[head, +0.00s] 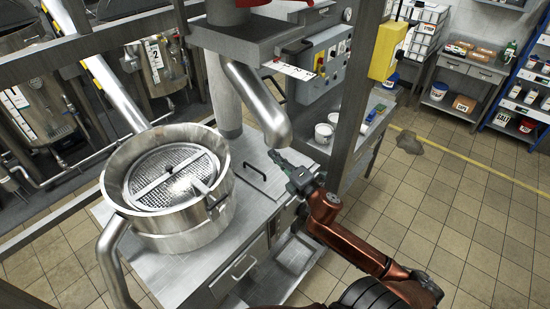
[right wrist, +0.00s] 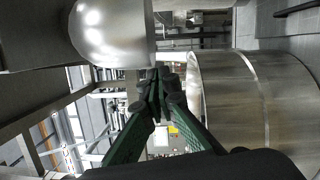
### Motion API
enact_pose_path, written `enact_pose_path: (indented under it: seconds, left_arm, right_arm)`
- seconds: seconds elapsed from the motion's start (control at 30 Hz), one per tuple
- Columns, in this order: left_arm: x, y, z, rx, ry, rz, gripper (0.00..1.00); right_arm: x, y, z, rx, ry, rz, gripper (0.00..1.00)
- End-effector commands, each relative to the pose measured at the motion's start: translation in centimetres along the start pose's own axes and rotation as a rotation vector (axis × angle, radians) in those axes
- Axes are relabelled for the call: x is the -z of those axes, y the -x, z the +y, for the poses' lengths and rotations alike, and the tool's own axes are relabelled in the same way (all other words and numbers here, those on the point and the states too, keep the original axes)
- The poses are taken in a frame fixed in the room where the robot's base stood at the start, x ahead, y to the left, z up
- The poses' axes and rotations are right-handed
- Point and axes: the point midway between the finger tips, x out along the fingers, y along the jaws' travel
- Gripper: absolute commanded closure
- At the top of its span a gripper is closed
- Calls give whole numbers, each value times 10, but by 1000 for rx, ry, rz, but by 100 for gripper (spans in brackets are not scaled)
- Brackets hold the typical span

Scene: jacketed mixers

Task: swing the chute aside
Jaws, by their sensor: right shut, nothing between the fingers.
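The chute (head: 257,100) is a thick, bent steel pipe hanging under the grey upper housing. Its lower end is to the right of the open steel mixer bowl (head: 228,208), over the bench top rather than over the bowl. My right gripper (head: 273,155) is shut and empty, just below the chute's lower end in the head view. In the right wrist view the shut fingertips (right wrist: 158,82) lie between the rounded chute end (right wrist: 108,28) at upper left and the bowl's wall (right wrist: 240,95) at right. I cannot tell whether they touch the chute. My left gripper is not in view.
A grey post (head: 352,95) stands right of the chute, beside a control box (head: 325,62) with buttons. A black handle (head: 247,169) sits on the bench lid. A steel pipe (head: 112,262) curves down left of the bowl. The tiled floor at right is mostly clear.

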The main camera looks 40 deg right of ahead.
Motion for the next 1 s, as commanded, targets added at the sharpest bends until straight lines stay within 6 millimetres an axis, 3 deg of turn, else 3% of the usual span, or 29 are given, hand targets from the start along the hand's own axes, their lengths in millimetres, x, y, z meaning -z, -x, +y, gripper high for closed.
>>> enact_pose_path:
  seconds: [0.57,0.67,0.87,1.0]
  left_arm:
    - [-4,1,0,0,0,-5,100]
    - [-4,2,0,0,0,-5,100]
    - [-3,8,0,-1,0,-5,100]
    - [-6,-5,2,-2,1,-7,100]
  right_arm:
    - [-9,-2,-2,6,5,-15,100]
    - [-1,-1,-1,6,4,-12,100]
    - [40,5,2,0,-1,7,100]
    - [42,35,-3,3,6,9,100]
